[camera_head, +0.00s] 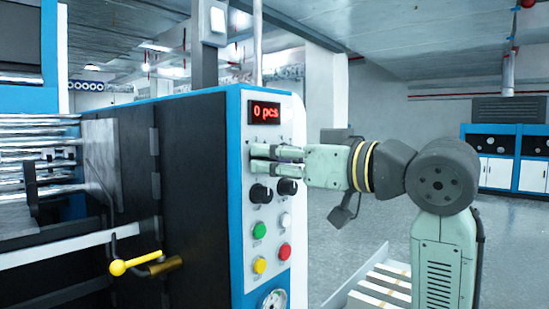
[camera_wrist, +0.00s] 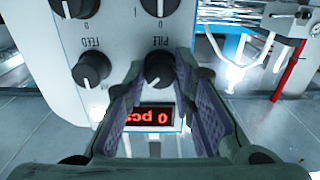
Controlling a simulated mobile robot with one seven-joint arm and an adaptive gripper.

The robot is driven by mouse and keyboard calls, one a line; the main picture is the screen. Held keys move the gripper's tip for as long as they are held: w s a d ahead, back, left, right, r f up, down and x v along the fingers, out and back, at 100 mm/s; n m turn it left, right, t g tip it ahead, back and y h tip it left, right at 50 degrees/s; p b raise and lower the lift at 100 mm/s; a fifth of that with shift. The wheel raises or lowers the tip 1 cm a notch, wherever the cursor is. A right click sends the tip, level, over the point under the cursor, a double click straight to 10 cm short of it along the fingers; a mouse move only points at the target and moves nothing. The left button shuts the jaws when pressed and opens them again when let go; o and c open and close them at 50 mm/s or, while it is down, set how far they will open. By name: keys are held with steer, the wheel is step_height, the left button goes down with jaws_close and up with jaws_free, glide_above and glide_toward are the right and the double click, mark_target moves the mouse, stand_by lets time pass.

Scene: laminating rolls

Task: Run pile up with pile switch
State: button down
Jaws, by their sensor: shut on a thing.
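The pile switch (camera_wrist: 159,70) is a round black knob on the white control panel (camera_head: 251,217), beside the printed word PILE in the wrist view. My gripper (camera_head: 256,159) reaches in from the right at the upper part of the panel. Its two fingers lie on either side of the pile switch in the wrist view, shut on it. In the head view the fingers hide the switch.
The black feed knob (camera_wrist: 91,69) sits close beside the gripper. Lower on the panel are two more black knobs, a green button (camera_head: 259,230), a red button (camera_head: 285,252) and a yellow button (camera_head: 260,265). A yellow-knobbed lever (camera_head: 118,267) sticks out at the left.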

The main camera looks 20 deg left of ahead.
steer(key=shift+n, duration=0.3)
steer(key=shift+n+b, duration=0.8)
steer(key=shift+n, duration=3.2)
steer(key=c, duration=1.3)
jaws_free()
steer(key=shift+c, duration=0.2)
steer(key=shift+d, duration=0.1)
